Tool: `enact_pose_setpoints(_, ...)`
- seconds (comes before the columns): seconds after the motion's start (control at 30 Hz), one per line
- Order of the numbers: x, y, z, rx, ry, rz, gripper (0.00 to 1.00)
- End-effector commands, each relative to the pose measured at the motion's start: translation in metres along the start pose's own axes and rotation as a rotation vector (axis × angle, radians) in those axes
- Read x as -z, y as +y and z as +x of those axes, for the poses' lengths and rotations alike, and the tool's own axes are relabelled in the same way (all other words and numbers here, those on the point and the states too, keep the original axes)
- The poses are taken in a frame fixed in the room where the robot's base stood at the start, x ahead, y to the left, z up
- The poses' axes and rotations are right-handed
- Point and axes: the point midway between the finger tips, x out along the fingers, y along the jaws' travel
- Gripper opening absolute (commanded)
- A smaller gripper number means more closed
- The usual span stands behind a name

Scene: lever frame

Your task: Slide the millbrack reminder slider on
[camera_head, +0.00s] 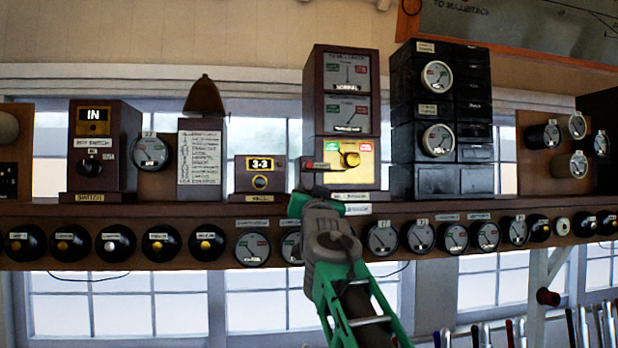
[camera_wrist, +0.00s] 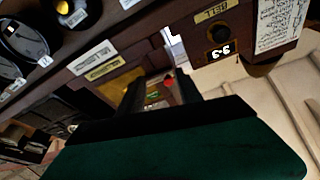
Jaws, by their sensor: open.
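The tall brown millbrack instrument (camera_head: 317,95) stands on the shelf with two dials above a brass panel (camera_head: 370,176). The panel has a round brass knob and small red and green labels. A small red part (camera_head: 319,166) shows at the panel's left side; I cannot tell surely that it is the reminder slider. My gripper (camera_head: 308,181) is just in front of the instrument's lower left corner. In the wrist view my gripper (camera_wrist: 160,90) is open, its dark fingers either side of a red round tip (camera_wrist: 168,83). Contact cannot be told.
A small brown box marked 3-3 (camera_head: 259,181) stands close left of my gripper; black stacked instruments (camera_head: 403,150) stand to the right. The shelf front (camera_head: 590,220) carries a row of dials and plungers below. Lever tops (camera_head: 598,325) show at the lower right.

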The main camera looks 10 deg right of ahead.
Motion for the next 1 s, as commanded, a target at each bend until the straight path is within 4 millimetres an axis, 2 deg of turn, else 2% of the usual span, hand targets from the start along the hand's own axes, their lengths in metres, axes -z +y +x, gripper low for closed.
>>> enact_pose_setpoints(0.1, 0.025, -0.008, 0.010, 0.014, 0.091, 0.022, 0.42)
enact_pose_setpoints(0.2, 0.034, -0.010, 0.019, 0.016, 0.109, 0.026, 0.42)
enact_pose_setpoints(0.5, 0.044, -0.012, 0.073, 0.016, 0.106, 0.026, 0.42)
enact_pose_setpoints(0.6, 0.043, -0.012, 0.083, 0.017, 0.107, 0.026, 0.42)
enact_pose_setpoints(0.93, 0.038, -0.011, 0.087, 0.017, 0.107, 0.026, 0.42)
enact_pose_setpoints(1.0, 0.038, -0.011, 0.087, 0.017, 0.107, 0.026, 0.36)
